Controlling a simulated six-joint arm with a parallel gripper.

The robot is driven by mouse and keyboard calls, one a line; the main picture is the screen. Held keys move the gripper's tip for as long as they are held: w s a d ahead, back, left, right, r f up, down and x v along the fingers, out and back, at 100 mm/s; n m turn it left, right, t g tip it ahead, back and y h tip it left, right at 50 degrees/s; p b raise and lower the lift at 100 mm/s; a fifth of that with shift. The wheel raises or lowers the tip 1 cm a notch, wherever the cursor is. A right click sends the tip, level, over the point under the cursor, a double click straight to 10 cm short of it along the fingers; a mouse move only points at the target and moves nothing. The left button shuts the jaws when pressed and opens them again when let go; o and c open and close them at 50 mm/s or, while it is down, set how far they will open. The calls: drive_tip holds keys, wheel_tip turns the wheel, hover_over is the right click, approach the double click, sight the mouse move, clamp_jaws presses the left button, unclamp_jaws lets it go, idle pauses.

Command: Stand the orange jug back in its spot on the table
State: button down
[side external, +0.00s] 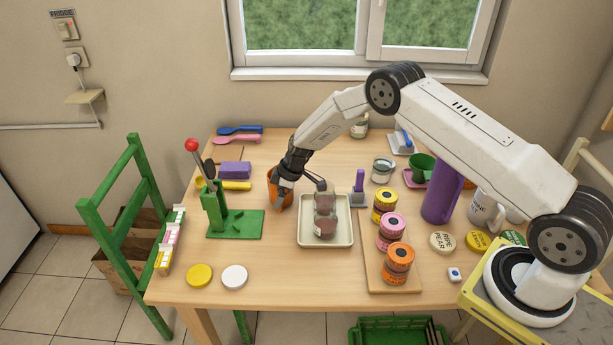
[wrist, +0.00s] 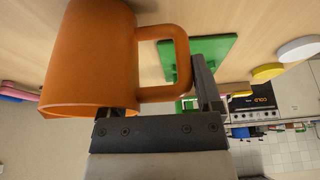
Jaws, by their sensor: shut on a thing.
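The orange jug (side external: 275,191) is at the back middle of the table, just right of the green lever stand. It looks upright in the side view, partly hidden by my gripper (side external: 284,184). In the wrist view, the jug (wrist: 90,55) fills the left side, its rim towards the bottom and its handle (wrist: 180,55) to the right. My gripper (wrist: 172,88) is shut on the jug at its handle side, with one finger seen outside the handle and the other mostly hidden. I cannot tell whether the jug's base touches the table.
The green lever stand (side external: 239,224) is close on the left, with a purple block (side external: 234,170) behind it. A cream tray (side external: 341,240) with jars is at front right. A purple-handled tool (side external: 359,190) stands further right. Bare wood (side external: 270,270) lies in front.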

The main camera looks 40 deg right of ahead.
unclamp_jaws()
drive_tip(key=v, duration=1.2)
drive_tip(key=shift+r, duration=0.15)
idle(0.7)
drive_tip(key=s+a+r+m+h, duration=0.1)
drive_tip(key=s+r+m, duration=0.2)
drive_tip(key=s, duration=0.6)
drive_tip(key=s+r+m+h, duration=0.1)
drive_tip(key=s+r+m, duration=0.2)
drive_tip(key=s, duration=0.7)
drive_tip(key=s+a+r+m+h, duration=0.1)
drive_tip(key=s+r+m, duration=0.2)
drive_tip(key=s, duration=0.6)
drive_tip(key=shift+s+a, duration=0.2)
drive_tip(key=shift+a, duration=0.2)
